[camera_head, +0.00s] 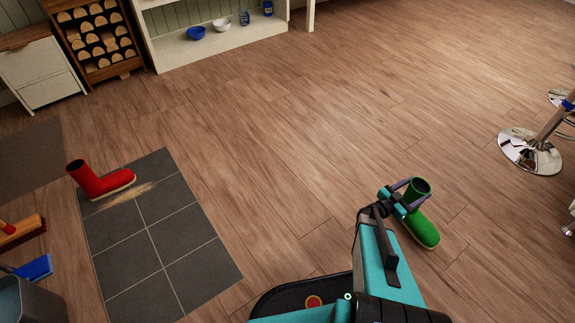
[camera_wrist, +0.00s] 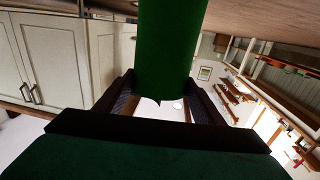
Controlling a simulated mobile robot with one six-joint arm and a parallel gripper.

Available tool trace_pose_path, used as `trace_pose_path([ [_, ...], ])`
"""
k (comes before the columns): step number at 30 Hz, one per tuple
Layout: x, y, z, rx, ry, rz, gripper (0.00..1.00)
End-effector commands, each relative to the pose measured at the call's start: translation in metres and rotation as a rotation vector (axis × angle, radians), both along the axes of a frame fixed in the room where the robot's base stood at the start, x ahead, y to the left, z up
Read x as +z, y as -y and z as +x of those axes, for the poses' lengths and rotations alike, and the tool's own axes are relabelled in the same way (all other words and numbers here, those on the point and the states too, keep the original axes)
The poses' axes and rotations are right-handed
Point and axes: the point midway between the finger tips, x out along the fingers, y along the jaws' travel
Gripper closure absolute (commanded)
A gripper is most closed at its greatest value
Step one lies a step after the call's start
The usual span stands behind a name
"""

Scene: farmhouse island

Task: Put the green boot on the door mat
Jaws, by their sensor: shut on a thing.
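The green boot (camera_head: 424,228) is at the right of the head view, its open top up and its toe pointing down and right. My gripper (camera_head: 404,194) is shut on its shaft near the top. I cannot tell whether the sole touches the floor. In the wrist view the green boot (camera_wrist: 172,45) stands between the two dark fingers of my gripper (camera_wrist: 163,98). A flat grey-brown mat (camera_head: 30,157), which looks like the door mat, lies at the left edge, partly cut off by the frame. No boot is on its visible part.
A red boot (camera_head: 97,181) stands on grey tiles (camera_head: 165,235) beside some spilled sand. A brush (camera_head: 22,232), blue dustpan (camera_head: 36,268) and grey bucket (camera_head: 25,301) are at the lower left. A chrome stool (camera_head: 530,152) is at the right. The middle wooden floor is clear.

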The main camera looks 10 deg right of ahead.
Motion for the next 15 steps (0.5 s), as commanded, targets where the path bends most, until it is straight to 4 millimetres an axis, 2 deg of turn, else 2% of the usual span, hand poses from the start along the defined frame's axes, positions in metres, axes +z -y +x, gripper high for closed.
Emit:
trace_pose_path([
  [8, 0.018, -0.005, 0.006, 0.007, 0.001, -0.003, 0.71],
  [15, 0.054, -0.018, 0.021, 0.019, 0.002, -0.003, 0.71],
])
